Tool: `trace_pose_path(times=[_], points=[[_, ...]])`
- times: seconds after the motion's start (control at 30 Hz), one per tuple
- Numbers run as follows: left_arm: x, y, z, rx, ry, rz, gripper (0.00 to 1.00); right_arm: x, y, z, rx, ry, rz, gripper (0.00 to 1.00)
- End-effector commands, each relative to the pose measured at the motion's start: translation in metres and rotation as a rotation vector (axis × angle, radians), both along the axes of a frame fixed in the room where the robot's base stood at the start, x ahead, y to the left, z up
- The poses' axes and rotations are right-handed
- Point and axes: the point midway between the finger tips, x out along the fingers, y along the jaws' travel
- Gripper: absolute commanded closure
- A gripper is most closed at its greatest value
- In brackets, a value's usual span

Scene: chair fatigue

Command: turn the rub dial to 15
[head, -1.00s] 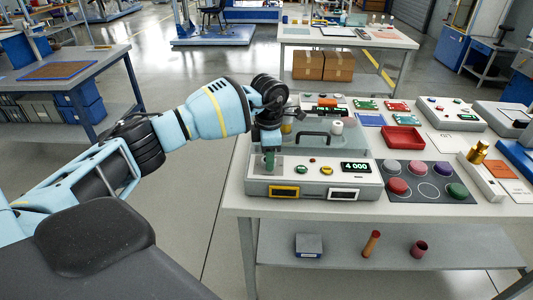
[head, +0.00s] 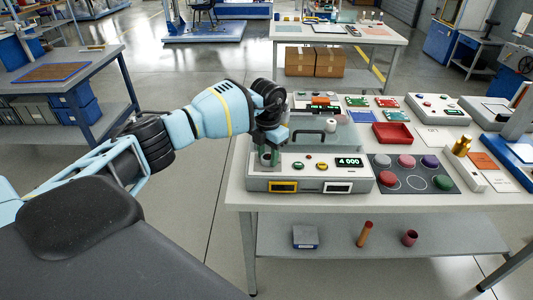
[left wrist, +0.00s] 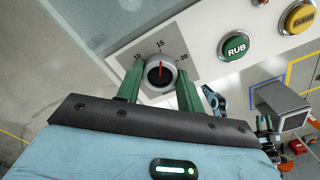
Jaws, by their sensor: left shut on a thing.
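The rub dial (left wrist: 160,72) is a round silver knob with a dark centre and a red pointer line, set on a grey scale plate marked 10, 15 and 20. The red line points up the picture, at or very close to the 15 mark. The green fingers of my left gripper (left wrist: 160,88) are shut on the dial, one on each side. In the head view my left gripper (head: 269,157) reaches down onto the left end of the machine's (head: 308,176) front panel and hides the dial there. My right gripper does not show.
A green RUB button (left wrist: 234,47) and a yellow button (left wrist: 300,18) sit to the dial's right. The machine's display (head: 349,162) reads 4 000. A mat with coloured discs (head: 413,181) lies to the right, and a red tray (head: 392,134) stands behind.

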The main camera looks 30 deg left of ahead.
Motion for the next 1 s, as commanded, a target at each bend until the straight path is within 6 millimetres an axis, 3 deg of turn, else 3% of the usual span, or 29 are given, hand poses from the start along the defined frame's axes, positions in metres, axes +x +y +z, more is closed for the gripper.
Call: trace_pose_path(times=[0.47,0.5,0.67,1.0], points=[[0.0007,-0.0003,0.0008,-0.001,-0.003,0.015,0.85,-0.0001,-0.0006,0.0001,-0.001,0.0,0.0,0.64],[0.0007,-0.0003,0.0007,-0.001,-0.003,0.015,0.61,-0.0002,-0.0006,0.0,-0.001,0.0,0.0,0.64],[0.0006,-0.0003,0.0006,0.0,-0.002,0.015,0.41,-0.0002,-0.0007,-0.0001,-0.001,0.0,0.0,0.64],[0.0006,0.0,0.0038,0.0,-0.002,0.015,0.41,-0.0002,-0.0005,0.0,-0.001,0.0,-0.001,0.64]])
